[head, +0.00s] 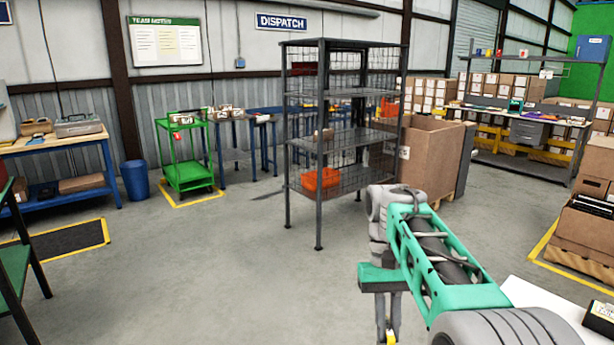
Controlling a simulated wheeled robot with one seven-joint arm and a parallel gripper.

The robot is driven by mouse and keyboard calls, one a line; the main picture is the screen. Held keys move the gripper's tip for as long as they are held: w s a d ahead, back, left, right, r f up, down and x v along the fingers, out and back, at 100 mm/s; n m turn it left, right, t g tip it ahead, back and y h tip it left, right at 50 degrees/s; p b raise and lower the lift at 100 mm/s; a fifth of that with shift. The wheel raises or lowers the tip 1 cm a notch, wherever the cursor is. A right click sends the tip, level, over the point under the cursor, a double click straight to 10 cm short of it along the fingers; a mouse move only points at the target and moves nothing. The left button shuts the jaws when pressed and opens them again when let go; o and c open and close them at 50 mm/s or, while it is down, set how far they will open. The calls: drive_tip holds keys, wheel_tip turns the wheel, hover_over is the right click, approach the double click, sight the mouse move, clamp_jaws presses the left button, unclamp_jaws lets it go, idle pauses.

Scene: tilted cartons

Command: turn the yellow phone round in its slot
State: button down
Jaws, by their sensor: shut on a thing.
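My gripper (389,325) hangs downward at the bottom of the head view, at the end of my green and grey arm. Its fingers are shut on a yellow thing (391,337), most likely the yellow phone. Only a small yellow piece shows, cut off by the lower picture edge. No slot can be seen around it, so I cannot tell how the phone stands in it or which way it faces.
A white tabletop (545,302) lies at lower right, with a dark box (601,318) on it. A dark wire shelf (345,140) stands ahead. Open cartons (585,235) are at the right. The grey floor (230,265) at left centre is clear.

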drive_tip(key=r+p, duration=0.1)
drive_tip(key=p, duration=0.1)
drive_tip(key=r+p, duration=0.1)
drive_tip(key=p, duration=0.1)
drive_tip(key=shift+s+d+r, duration=0.1)
drive_tip(key=shift+d+r, duration=0.2)
drive_tip(key=shift+r, duration=0.05)
drive_tip(key=r+p, duration=0.1)
drive_tip(key=p, duration=0.2)
drive_tip(key=s+r+p, duration=0.1)
drive_tip(key=p, duration=0.3)
drive_tip(key=shift+s+a+r, duration=0.1)
drive_tip(key=shift+r, duration=0.05)
drive_tip(key=shift+s+a+p, duration=0.25)
drive_tip(key=shift+s+p, duration=0.15)
drive_tip(key=shift+p, duration=0.3)
drive_tip(key=shift+a+f, duration=0.1)
drive_tip(key=shift+f, duration=0.15)
